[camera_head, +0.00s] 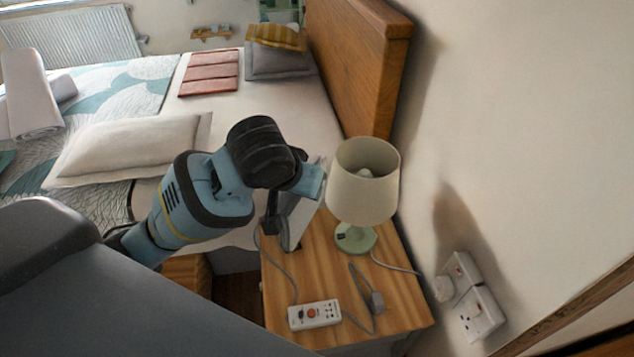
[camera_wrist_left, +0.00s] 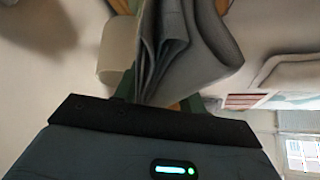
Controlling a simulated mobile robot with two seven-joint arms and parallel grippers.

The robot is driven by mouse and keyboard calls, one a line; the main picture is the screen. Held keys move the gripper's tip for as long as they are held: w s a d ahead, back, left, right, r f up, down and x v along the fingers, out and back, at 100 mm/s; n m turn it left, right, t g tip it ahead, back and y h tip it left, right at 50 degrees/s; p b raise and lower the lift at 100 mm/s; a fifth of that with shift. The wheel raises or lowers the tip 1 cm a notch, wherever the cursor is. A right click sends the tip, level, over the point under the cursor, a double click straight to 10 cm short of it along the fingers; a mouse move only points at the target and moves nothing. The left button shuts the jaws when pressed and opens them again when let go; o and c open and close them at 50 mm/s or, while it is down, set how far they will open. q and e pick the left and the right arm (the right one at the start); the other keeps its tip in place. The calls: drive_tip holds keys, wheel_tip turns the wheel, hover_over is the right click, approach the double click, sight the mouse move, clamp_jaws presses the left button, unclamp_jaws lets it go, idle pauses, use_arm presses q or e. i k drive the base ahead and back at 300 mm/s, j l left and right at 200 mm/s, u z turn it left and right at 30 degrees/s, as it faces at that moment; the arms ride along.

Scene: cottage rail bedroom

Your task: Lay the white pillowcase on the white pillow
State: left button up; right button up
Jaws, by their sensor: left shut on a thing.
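The white pillow (camera_head: 128,146) lies on the bed at the left of the head view, on the patterned cover. My left gripper (camera_head: 284,212) is over the bedside table, beside the lamp, to the right of the pillow. It is shut on the folded white pillowcase (camera_head: 303,208), which looks grey in shadow and is partly hidden by the gripper. The left wrist view shows the pillowcase's loose folded layers (camera_wrist_left: 190,52) rising from between the fingers (camera_wrist_left: 160,98). I cannot tell whether the pillowcase touches the table. My right gripper is not in view.
A lamp (camera_head: 362,185) stands close to my left gripper on the wooden bedside table (camera_head: 400,292), with a white socket strip (camera_head: 314,315) and cables. The wooden headboard (camera_head: 360,60) rises behind. Red folded cloth (camera_head: 210,72), a grey pillow (camera_head: 278,62) and rolled towels (camera_head: 32,95) lie on the bed.

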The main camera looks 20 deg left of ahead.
sight(119, 148)
drive_tip(key=k+j, duration=0.2)
drive_tip(key=j, duration=0.2)
drive_tip(key=k+j+u, duration=0.1)
drive_tip(key=j, duration=0.65)
drive_tip(key=i+j, duration=0.15)
drive_tip(key=j, duration=0.15)
drive_tip(key=i+j, duration=0.15)
drive_tip(key=j, duration=0.15)
drive_tip(key=i+j, duration=0.15)
drive_tip(key=j, duration=0.15)
drive_tip(key=j+u, duration=0.05)
